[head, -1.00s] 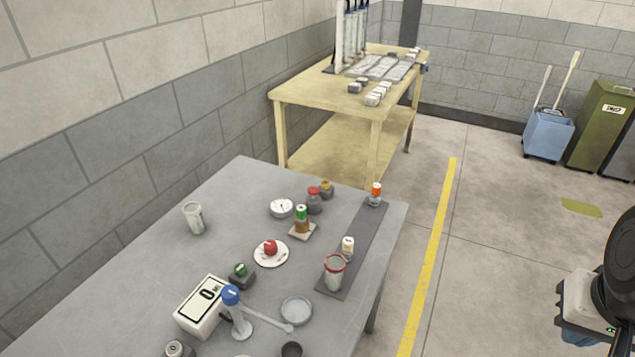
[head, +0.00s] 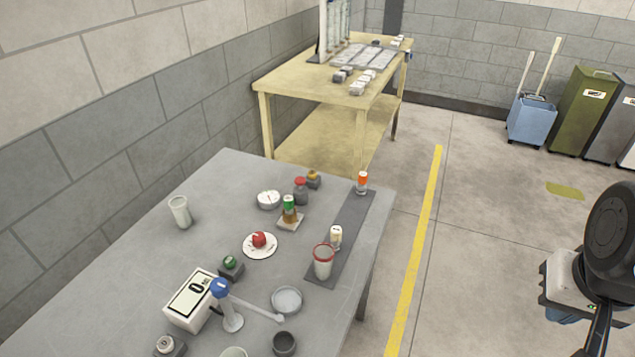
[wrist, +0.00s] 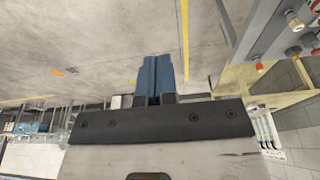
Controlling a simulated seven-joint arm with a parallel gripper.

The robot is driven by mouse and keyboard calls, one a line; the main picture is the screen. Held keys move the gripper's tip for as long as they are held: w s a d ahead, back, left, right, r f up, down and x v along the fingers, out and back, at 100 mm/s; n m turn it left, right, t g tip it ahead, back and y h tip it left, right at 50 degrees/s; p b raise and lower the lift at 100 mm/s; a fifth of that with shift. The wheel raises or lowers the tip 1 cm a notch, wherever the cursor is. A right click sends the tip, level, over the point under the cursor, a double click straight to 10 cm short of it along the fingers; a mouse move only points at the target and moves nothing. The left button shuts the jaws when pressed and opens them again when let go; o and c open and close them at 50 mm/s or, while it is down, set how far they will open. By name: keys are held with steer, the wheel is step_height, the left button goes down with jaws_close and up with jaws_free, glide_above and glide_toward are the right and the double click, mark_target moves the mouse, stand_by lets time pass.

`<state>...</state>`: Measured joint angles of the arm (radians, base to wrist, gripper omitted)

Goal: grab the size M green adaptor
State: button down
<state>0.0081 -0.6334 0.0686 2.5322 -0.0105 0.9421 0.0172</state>
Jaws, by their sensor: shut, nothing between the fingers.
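No size marking is readable, so I cannot tell which thing is the size M green adaptor. Two things with green tops stand on the near grey table (head: 120,290). One is a green round piece on a dark block (head: 230,268), beside the white box with a display. The other is an amber bottle with a green top (head: 289,208) on a small pale square. My gripper (wrist: 157,80) shows in the wrist view with its blue fingers together and empty, over open floor. It is away from both green-topped things and does not show in the head view.
A red-rimmed jar (head: 323,263), a blue-topped dispenser (head: 225,302), a display box (head: 188,300) and a clear cup (head: 180,212) crowd the grey table. A wooden bench (head: 285,88) stands behind.

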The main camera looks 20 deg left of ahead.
steer(key=c, duration=1.8)
jaws_free()
steer(key=o, duration=1.1)
steer(key=shift+c, duration=0.2)
steer(key=w+a+f+m+g+y, duration=0.1)
steer(key=w+a+f+m+y, duration=0.15)
steer(key=w+a, duration=0.55)
steer(key=w+a+f+m+y, duration=0.2)
steer(key=w+a+m+y, duration=0.15)
steer(key=a, duration=0.85)
steer(key=w+a+f+m+g+y, duration=0.1)
steer(key=w+a+f+m+y, duration=0.3)
steer(key=a, duration=0.6)
steer(key=w+a+f+m+y, duration=0.25)
steer(key=w+a+m, duration=0.2)
steer(key=a, duration=0.45)
steer(key=m+t, duration=0.3)
steer(key=m, duration=0.3)
glide_toward(289, 209)
steer(key=w+a, duration=0.2)
steer(key=shift+s+a+r+y, duration=0.1)
steer(key=shift+s+a+y, duration=0.05)
steer(key=shift+y, duration=0.3)
